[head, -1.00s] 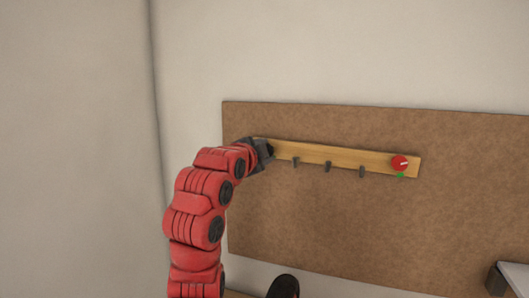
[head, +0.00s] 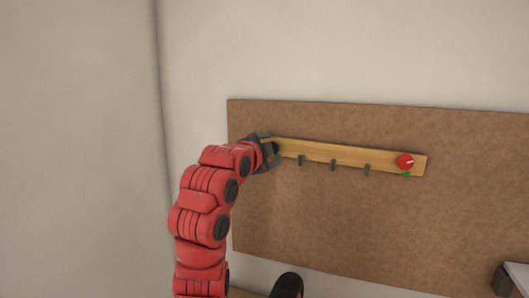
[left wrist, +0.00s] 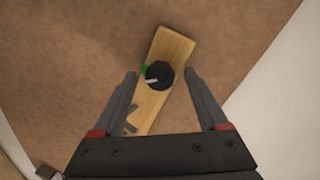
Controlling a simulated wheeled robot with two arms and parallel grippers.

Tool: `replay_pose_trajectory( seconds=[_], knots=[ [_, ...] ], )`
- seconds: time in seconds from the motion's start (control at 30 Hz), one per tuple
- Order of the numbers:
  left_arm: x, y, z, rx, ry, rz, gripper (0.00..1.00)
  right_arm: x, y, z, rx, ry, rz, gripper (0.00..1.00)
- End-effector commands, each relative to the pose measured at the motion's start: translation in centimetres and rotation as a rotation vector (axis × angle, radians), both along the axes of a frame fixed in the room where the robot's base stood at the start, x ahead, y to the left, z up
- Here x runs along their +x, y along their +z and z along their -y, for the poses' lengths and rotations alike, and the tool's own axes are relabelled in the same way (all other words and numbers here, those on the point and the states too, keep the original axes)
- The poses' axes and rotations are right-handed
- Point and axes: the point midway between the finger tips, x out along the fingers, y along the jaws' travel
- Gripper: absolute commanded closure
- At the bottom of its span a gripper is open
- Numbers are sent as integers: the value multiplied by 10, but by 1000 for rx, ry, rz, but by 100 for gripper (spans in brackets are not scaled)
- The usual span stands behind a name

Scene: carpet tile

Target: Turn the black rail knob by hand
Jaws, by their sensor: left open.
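The black rail knob (left wrist: 159,76) is round with a pale pointer line. It sits near one end of the wooden rail (left wrist: 174,45), with a green mark beside it. In the head view my left gripper (head: 274,151) is at the left end of the rail (head: 345,156) and hides the knob. In the left wrist view the left gripper (left wrist: 160,73) is open, its fingers on either side of the knob with gaps at both sides. The pointer slants and is turned away from the green mark. My right gripper is not in view.
A red knob (head: 405,161) with a white pointer and green mark is at the rail's right end. Several small dark hooks (head: 333,165) stick out along the rail. The rail is on a brown board (head: 400,230). A pale-topped object (head: 517,278) stands at lower right.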

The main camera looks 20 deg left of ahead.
Motion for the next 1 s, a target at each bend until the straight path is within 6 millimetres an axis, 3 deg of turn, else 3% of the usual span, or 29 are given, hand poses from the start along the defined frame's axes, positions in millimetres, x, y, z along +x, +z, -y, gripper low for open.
replay_pose_trajectory(
  seconds=[0.17, 0.6, 1.0],
  knots=[
    [-21, 2, -3, 2, 3, 6, 24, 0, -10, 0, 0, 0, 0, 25],
    [-118, 13, -9, 4, 3, 6, 24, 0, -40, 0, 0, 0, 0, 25],
    [-141, 17, -10, 3, 3, 3, 24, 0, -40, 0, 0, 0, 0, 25]
  ],
)
